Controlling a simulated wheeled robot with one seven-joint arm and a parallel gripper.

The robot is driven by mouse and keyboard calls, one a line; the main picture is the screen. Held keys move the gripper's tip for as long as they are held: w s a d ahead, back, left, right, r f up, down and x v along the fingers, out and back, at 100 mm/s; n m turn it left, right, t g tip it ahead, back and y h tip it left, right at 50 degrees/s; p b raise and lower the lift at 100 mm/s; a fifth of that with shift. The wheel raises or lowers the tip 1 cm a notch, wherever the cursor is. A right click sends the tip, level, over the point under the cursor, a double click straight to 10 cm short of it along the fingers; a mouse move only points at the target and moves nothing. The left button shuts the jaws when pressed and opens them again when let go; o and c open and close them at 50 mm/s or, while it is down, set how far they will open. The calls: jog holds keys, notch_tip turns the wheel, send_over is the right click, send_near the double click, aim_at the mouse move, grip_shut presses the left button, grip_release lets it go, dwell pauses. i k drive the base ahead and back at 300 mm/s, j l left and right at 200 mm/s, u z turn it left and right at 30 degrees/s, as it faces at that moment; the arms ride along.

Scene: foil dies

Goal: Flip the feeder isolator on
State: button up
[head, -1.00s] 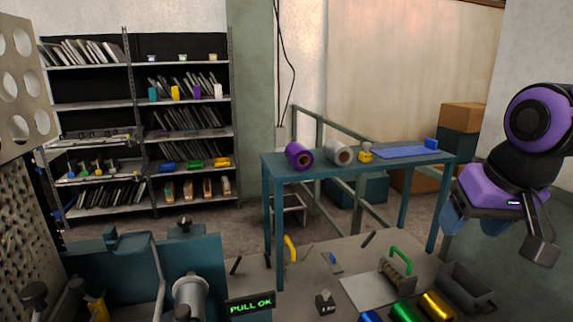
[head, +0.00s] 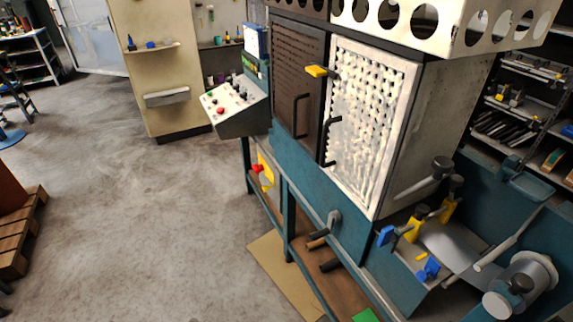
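A yellow plate with a red knob, which looks like the feeder isolator (head: 265,176), is low on the left side of the blue machine frame (head: 283,148). It is small here, and I cannot tell which way its knob is turned. My gripper is out of view, so nothing of it shows near the isolator.
A sloped control panel (head: 236,104) with several knobs and a red button juts out above the isolator. Two doors with black handles, one brown (head: 297,75) and one white (head: 362,120), front the machine. The grey floor (head: 150,215) to the left is open; a wooden pallet (head: 20,235) lies at the left edge.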

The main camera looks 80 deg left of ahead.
aim_at(258, 170)
jog(key=u, duration=2.8)
jog(key=i+j, duration=1.8)
jog(key=i, duration=0.8)
jog(key=z, duration=0.05)
